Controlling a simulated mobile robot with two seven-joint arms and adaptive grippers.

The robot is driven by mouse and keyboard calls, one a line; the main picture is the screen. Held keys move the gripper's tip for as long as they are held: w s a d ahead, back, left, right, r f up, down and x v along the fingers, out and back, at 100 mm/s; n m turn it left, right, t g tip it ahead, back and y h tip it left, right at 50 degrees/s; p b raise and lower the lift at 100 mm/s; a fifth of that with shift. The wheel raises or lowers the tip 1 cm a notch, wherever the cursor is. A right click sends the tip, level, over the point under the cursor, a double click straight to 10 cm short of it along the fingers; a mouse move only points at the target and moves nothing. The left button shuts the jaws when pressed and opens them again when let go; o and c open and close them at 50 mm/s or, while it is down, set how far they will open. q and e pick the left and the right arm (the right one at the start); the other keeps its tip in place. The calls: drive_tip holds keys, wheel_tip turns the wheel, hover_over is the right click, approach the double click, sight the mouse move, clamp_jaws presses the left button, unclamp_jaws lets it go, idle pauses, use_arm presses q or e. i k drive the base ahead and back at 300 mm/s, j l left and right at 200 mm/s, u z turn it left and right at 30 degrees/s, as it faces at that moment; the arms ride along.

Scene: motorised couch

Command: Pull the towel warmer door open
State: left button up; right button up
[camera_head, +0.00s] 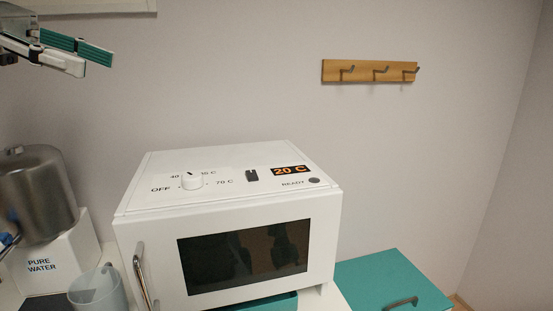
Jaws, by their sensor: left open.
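The towel warmer (235,230) is a white box in the lower middle of the head view. Its front door (330,240) has a dark window and looks shut. A vertical metal handle (142,278) is at the door's left edge; its lower end is cut off by the frame. The top carries a knob, a dark switch and a display reading 20 C. My left gripper (97,61) is open and empty at the upper left, well above and apart from the warmer. My right gripper is not in view.
A metal pot (38,190) stands on a white box (55,262) marked PURE WATER at left. A translucent cup (97,290) is close left of the door handle. A teal-topped cabinet (385,280) is at lower right. A wooden hook rack (370,72) hangs on the wall.

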sight(206, 257)
drive_tip(key=k, duration=0.9)
